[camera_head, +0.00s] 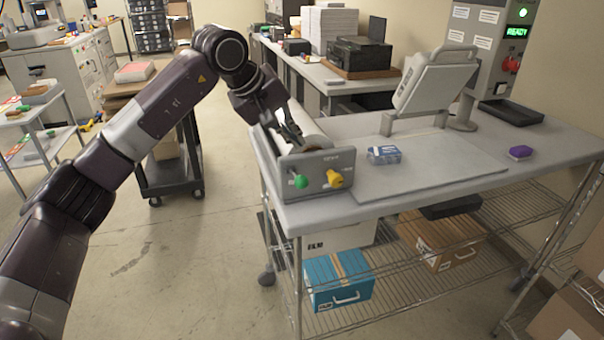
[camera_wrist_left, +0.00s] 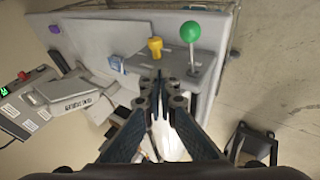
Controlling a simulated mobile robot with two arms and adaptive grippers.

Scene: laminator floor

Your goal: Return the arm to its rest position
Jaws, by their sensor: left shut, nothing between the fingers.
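My left arm (camera_head: 150,120) reaches in from the left of the head view and bends down toward the laminator. My left gripper (camera_head: 297,140) is above the laminator's roller, behind its front panel. In the left wrist view the gripper (camera_wrist_left: 158,95) has its fingertips together with nothing between them. The laminator (camera_head: 318,178) sits at the left end of the grey table. It has a green knob (camera_head: 300,181) and a yellow knob (camera_head: 335,178) on its front panel. Both knobs also show in the left wrist view, beyond the fingertips. My right gripper is not in view.
A clear blue-labelled box (camera_head: 384,154) and a purple block (camera_head: 520,152) lie on the table (camera_head: 440,175). A tilted panel (camera_head: 435,80) and a post with a green READY display (camera_head: 516,32) stand behind. A dark cart (camera_head: 168,175) stands left, with open floor before it.

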